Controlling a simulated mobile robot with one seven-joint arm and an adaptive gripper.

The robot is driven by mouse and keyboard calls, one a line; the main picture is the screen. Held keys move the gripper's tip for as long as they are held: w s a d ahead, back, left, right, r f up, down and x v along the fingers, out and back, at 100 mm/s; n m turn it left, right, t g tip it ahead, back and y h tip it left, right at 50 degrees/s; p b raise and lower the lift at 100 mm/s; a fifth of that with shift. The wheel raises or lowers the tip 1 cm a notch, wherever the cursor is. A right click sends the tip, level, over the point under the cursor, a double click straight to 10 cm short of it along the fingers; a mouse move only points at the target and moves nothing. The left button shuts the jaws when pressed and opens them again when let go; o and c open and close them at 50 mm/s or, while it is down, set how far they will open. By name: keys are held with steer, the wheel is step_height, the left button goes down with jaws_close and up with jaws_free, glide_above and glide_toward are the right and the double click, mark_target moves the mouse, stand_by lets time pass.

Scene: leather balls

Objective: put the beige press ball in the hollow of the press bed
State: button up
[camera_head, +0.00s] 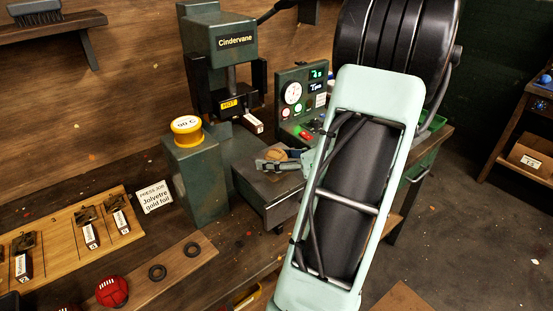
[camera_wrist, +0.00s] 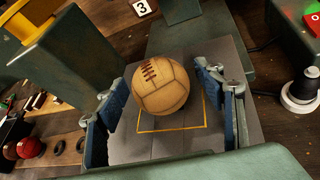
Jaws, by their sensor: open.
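The beige press ball (camera_wrist: 160,88), with dark lacing, rests on the grey press bed (camera_wrist: 200,140) in the wrist view, over a yellow square outline. The ball (camera_head: 276,155) also shows small on the bed (camera_head: 255,188) in the head view. My gripper (camera_wrist: 166,100) has its two blue-padded fingers apart, one on each side of the ball, with gaps visible on both sides. The gripper (camera_head: 284,162) is partly hidden behind my arm in the head view. The ball hides any hollow under it.
The green press (camera_head: 222,60) stands behind the bed, with a HOT label. A control box (camera_head: 302,95) stands right of it. A red ball (camera_head: 112,291) and dark rings lie on a wooden strip at front left.

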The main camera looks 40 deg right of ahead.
steer(key=shift+r, duration=0.2)
steer(key=v, duration=1.2)
